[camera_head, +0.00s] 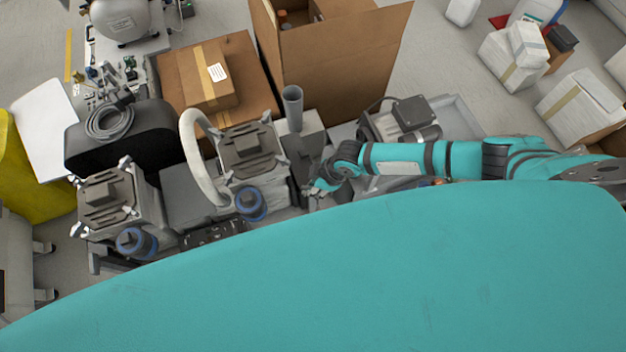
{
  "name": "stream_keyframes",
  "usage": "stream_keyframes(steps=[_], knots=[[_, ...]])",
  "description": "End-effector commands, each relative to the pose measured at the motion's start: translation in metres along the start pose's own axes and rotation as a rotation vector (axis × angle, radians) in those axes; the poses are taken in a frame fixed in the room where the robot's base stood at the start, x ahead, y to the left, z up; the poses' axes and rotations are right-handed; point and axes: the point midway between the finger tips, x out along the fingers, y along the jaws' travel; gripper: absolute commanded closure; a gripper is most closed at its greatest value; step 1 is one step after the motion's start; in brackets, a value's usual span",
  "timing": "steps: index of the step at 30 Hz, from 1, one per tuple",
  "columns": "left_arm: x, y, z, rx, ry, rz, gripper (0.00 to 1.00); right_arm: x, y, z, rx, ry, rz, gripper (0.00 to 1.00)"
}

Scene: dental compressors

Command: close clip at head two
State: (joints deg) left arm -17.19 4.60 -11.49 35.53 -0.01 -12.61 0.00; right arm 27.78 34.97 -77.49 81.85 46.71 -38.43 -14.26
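Two dark grey finned compressor heads stand side by side: one (250,150) near the middle, one (106,198) to its left. Small light-grey clip-like parts show at their corners, such as one (266,116) on the middle head. No label tells which is head two, and whether any clip is open or closed is too small to tell. My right gripper (317,189) is at the end of the teal arm from the right, just right of the middle head. Its fingers are small and dark against the machine, so their opening is unclear. My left gripper is out of view.
A thick white curved hose (197,155) stands between the heads. Blue-ringed canisters (250,203) sit in front. A grey upright pipe (293,108) and an open cardboard box (335,65) stand behind. A motor (410,113) sits in a grey tray to the right.

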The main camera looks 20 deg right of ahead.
Motion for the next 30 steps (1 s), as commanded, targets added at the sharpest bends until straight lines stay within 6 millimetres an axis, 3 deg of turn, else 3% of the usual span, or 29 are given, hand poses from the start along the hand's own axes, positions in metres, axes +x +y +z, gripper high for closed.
stream_keyframes(steps=[1, 3, 15, 30], knots=[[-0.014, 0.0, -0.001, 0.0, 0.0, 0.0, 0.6, -0.005, -0.003, -0.002, 0.046, -0.002, 0.014, 1.0], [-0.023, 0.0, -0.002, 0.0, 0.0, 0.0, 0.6, -0.005, -0.004, -0.002, 0.108, -0.002, 0.039, 1.0], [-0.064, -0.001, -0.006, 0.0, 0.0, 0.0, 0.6, -0.003, -0.005, -0.002, 0.46, -0.002, 0.184, 1.0], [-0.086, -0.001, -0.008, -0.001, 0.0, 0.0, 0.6, 0.001, -0.006, -0.002, 0.858, -0.003, 0.35, 1.0]])
